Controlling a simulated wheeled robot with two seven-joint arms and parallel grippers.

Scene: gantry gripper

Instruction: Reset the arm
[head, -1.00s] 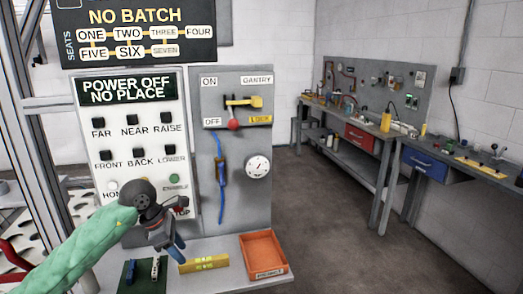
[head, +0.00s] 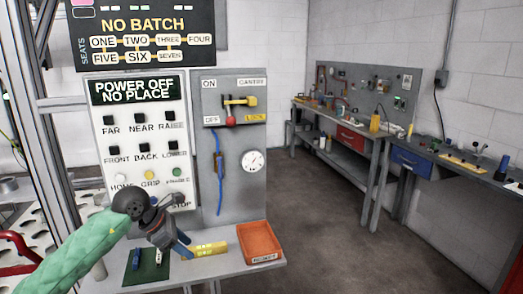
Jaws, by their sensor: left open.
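My left arm, in a green sleeve, comes in from the lower left. Its left gripper (head: 184,248) is open and empty, in front of the lower part of the control panel (head: 104,168) and above the bench shelf. It partly hides the STOP button. The panel has FAR, NEAR, RAISE, FRONT, BACK and LOWER buttons, a white HOME button (head: 122,180), a yellow GRIP button (head: 149,174) and a green ENABLE button (head: 177,172). The GANTRY switch (head: 236,103) has a red knob (head: 230,120) beside OFF and a yellow lock piece. My right gripper is out of view.
A yellow block (head: 210,248), a green mat (head: 148,270) with small blue and white pieces, and an orange tray (head: 260,241) are on the shelf. A blue cable (head: 220,180) and a gauge (head: 253,161) are on the grey panel. Workbenches stand right; floor between is clear.

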